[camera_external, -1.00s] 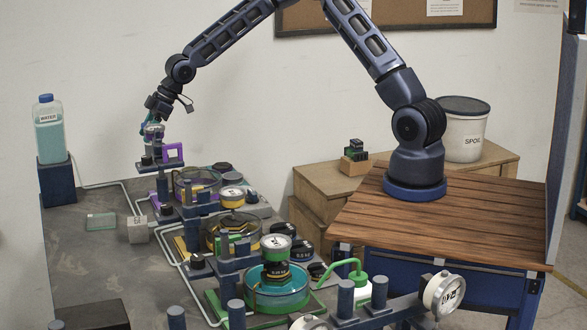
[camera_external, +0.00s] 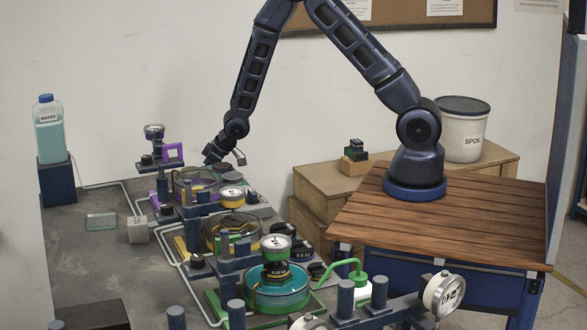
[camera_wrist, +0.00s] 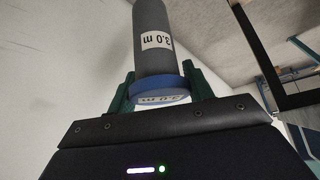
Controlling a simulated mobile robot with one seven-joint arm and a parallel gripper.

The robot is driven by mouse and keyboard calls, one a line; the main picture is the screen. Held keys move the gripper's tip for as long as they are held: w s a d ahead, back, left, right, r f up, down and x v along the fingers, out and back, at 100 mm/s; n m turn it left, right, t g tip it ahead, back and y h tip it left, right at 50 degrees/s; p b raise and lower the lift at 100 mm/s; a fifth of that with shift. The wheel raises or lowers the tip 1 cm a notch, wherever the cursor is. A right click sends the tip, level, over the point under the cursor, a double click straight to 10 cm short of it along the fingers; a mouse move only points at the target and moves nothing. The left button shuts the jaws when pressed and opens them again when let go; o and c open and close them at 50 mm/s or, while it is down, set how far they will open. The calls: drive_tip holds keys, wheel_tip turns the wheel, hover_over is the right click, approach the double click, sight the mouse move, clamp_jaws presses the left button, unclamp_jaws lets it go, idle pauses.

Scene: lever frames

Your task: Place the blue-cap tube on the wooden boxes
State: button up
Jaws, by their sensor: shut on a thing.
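My gripper (camera_wrist: 160,88) has its green fingers on either side of a grey tube (camera_wrist: 152,32) with a blue cap (camera_wrist: 162,90), and it is shut on this tube. A label reading "3.0 m" shows on the tube and on the cap's end. In the external view my gripper (camera_external: 213,160) hangs low behind the purple-rimmed dish; the tube cannot be made out there. The wooden boxes (camera_external: 333,183) stand against the wall, to the right of my gripper and partly behind the wooden table.
A small dark stack (camera_external: 354,149) on a wooden block and a white SPOIL bucket (camera_external: 464,130) stand on the boxes' top. The grey bench holds several dishes, posts and gauges, including a purple-rimmed dish (camera_external: 192,190). A water bottle (camera_external: 48,130) stands at the left.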

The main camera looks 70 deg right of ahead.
drive_tip(key=s+d+f+m+h, duration=0.1)
drive_tip(key=s+d+f+m, duration=0.1)
drive_tip(key=d, duration=0.3)
drive_tip(key=s+d+f+m+h, duration=0.1)
drive_tip(key=s+d+f, duration=0.2)
drive_tip(key=d, duration=0.2)
drive_tip(key=s+d+r+m+h, duration=0.1)
drive_tip(key=s+d+r+m, duration=0.15)
drive_tip(key=d, duration=1.05)
drive_tip(key=s+d+r+m+g+h, duration=0.1)
drive_tip(key=d+r+m, duration=0.15)
drive_tip(key=d, duration=0.95)
drive_tip(key=s+d+r+m+h, duration=0.2)
drive_tip(key=d+r, duration=0.1)
drive_tip(key=d, duration=1)
drive_tip(key=s+d+r+m+g+h, duration=0.1)
drive_tip(key=s+d+r+m+g, duration=0.2)
drive_tip(key=s+d, duration=1.15)
drive_tip(key=s+d+r+m+h, duration=0.1)
drive_tip(key=s+d+r+m, duration=0.35)
drive_tip(key=s+d, duration=1)
wheel_tip(320, 180, down, 19)
drive_tip(key=shift+w+r+n, duration=0.15)
drive_tip(key=shift+w+n, duration=0.15)
drive_tip(key=shift+n, duration=0.05)
drive_tip(key=o, duration=1.1)
drive_tip(key=shift+o, duration=0.2)
